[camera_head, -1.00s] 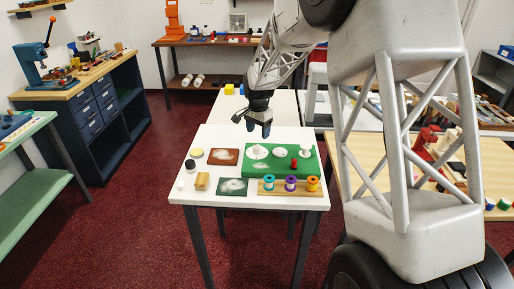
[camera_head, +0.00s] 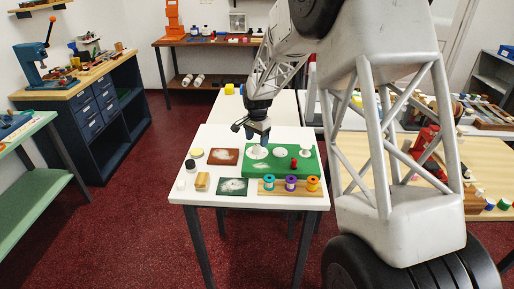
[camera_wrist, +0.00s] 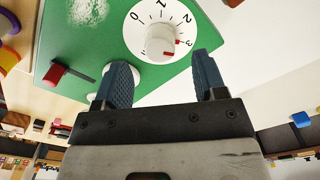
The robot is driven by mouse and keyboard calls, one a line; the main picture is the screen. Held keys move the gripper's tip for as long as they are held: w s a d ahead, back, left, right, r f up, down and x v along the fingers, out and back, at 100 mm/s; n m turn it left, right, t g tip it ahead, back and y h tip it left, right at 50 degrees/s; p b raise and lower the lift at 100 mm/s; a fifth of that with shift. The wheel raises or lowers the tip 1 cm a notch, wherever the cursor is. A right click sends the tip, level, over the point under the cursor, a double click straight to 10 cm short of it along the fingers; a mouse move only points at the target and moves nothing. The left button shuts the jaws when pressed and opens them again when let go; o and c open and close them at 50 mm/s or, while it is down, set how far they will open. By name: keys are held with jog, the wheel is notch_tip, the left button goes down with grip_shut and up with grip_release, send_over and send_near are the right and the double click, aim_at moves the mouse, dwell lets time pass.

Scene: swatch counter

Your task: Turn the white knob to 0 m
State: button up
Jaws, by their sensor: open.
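The white knob (camera_wrist: 158,40) stands on a round white dial (camera_wrist: 136,38) marked 0, 1, 2 and 3, on a green board (camera_wrist: 80,35). In the wrist view a red mark on the knob points close to 3. In the head view the dial (camera_head: 257,153) is at the left of the green board (camera_head: 250,172), and my gripper hides much of the knob. My gripper (camera_head: 259,141) is above it, pointing down. In the wrist view my gripper (camera_wrist: 162,60) is open and empty, its two fingertips just below the knob in the picture, one to each side.
A red-topped part (camera_head: 295,163) and a white knob (camera_head: 305,150) stand on the same board. A wooden rack (camera_head: 268,187) with coloured spools lies in front. Swatch cards (camera_head: 223,156) and small jars lie to the left.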

aim_at(257, 146)
jog(key=shift+f, duration=2.15)
jog(key=c, duration=0.9)
